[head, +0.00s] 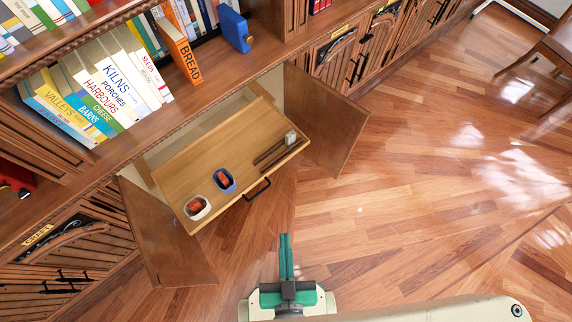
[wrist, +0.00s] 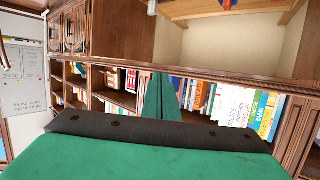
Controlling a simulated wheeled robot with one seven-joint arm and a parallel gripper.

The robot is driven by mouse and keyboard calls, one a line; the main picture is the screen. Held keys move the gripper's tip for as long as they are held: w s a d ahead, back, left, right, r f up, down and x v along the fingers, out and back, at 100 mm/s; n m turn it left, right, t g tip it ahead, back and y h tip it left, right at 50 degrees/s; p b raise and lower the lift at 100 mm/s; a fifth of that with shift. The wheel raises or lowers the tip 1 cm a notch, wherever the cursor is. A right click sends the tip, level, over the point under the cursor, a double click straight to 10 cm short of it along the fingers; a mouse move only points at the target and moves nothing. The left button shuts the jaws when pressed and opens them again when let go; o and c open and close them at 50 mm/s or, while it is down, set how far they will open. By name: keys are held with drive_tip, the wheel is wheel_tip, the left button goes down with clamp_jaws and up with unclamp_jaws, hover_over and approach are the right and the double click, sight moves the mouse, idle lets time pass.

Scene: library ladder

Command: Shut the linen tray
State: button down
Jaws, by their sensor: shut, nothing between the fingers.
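The linen tray (head: 210,150) is a light wooden pull-out tray, slid well out of an open cabinet between two doors. Its black bar handle (head: 257,190) is on the front edge. On the tray lie a white dish (head: 197,207) and a blue dish (head: 224,180) with orange-red contents, dark sticks (head: 275,153) and a small pale block (head: 290,137). My gripper (head: 285,240) has green fingers, shut and empty, in front of the tray and apart from it in the picture. The fingers also show in the wrist view (wrist: 162,97); part of the tray appears at its top edge (wrist: 190,8).
The left cabinet door (head: 165,235) and right cabinet door (head: 325,120) stand open on both sides of the tray. The wooden floor (head: 430,180) is clear to the right; a chair (head: 550,50) stands far right.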

drive_tip(key=w+d+f+m+g, duration=0.2)
drive_tip(key=w+f, duration=0.1)
drive_tip(key=f, duration=0.4)
drive_tip(key=w+d+f+m+g, duration=0.1)
drive_tip(key=w+d+f+m, duration=0.15)
drive_tip(key=f, duration=0.55)
drive_tip(key=m+g+y, duration=0.4)
drive_tip(key=m+y, duration=0.2)
approach(274, 162)
drive_tip(key=f+x, duration=0.1)
drive_tip(key=x, duration=0.4)
drive_tip(key=shift+w+a+r, duration=0.1)
drive_tip(key=shift+w+r, duration=0.05)
drive_tip(key=shift+r, duration=0.15)
drive_tip(key=shift+w, duration=0.1)
